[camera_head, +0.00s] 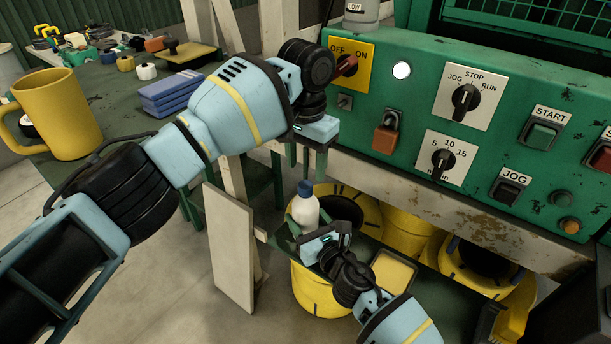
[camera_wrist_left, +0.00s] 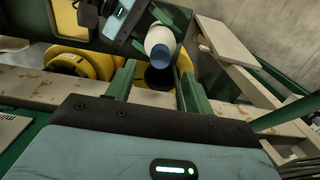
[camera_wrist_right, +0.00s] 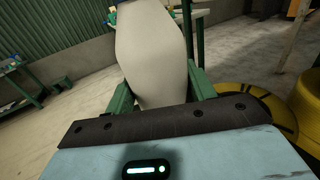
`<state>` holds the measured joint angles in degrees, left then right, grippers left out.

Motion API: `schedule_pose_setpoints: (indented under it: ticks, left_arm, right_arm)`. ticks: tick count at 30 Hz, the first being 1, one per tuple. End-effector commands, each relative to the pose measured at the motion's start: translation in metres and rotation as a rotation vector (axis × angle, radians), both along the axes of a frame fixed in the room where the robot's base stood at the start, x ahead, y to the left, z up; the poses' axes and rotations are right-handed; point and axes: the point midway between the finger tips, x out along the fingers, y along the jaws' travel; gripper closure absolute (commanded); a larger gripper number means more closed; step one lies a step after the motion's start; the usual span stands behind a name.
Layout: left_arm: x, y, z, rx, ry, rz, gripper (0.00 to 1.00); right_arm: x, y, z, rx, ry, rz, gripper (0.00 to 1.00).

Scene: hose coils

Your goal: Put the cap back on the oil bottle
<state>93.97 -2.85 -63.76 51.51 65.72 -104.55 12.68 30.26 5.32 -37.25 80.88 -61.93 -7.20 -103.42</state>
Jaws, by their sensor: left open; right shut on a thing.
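The white oil bottle (camera_head: 304,212) stands roughly upright in my right gripper (camera_head: 312,237), which is shut on its body. A blue cap (camera_head: 305,188) sits on top of the bottle; how firmly it is seated cannot be told. In the left wrist view the blue cap (camera_wrist_left: 161,55) shows on the end of the white bottle (camera_wrist_left: 160,37). My left gripper (camera_head: 306,162) is open and empty, fingers down, just above the cap and apart from it. In the right wrist view the bottle's body (camera_wrist_right: 155,50) fills the space between the fingers; its top is out of frame.
A green control panel (camera_head: 415,100) with knobs and buttons stands close to the right of my left gripper. Yellow reels (camera_head: 318,290) lie beneath it. A green bench (camera_head: 110,100) at left holds a yellow mug (camera_head: 62,115) and blue blocks (camera_head: 172,92). A pale board (camera_head: 230,245) stands left of the bottle.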

Motion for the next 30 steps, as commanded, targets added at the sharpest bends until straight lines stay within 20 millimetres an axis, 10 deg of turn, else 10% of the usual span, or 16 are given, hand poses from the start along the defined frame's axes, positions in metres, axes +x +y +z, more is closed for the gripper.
schedule_pose_setpoints:
  ticks: [9, 23, 24, 30]
  left_arm:
    - [0.000, 0.000, 0.054, 0.000, -0.001, 0.002, 0.47]
    - [0.000, 0.000, 0.067, 0.000, 0.000, 0.001, 0.47]
    - [0.000, 0.000, 0.067, 0.000, 0.000, 0.001, 0.47]
    - [0.000, 0.000, 0.067, 0.000, 0.000, 0.001, 0.47]
  right_arm:
    - [0.000, 0.000, -0.001, 0.000, 0.001, 0.000, 1.00]
    - [0.000, 0.000, -0.001, 0.000, 0.001, 0.000, 1.00]
    - [0.000, 0.000, -0.001, 0.000, 0.001, 0.000, 0.44]
    - [0.000, 0.000, 0.000, 0.000, 0.001, 0.000, 0.20]
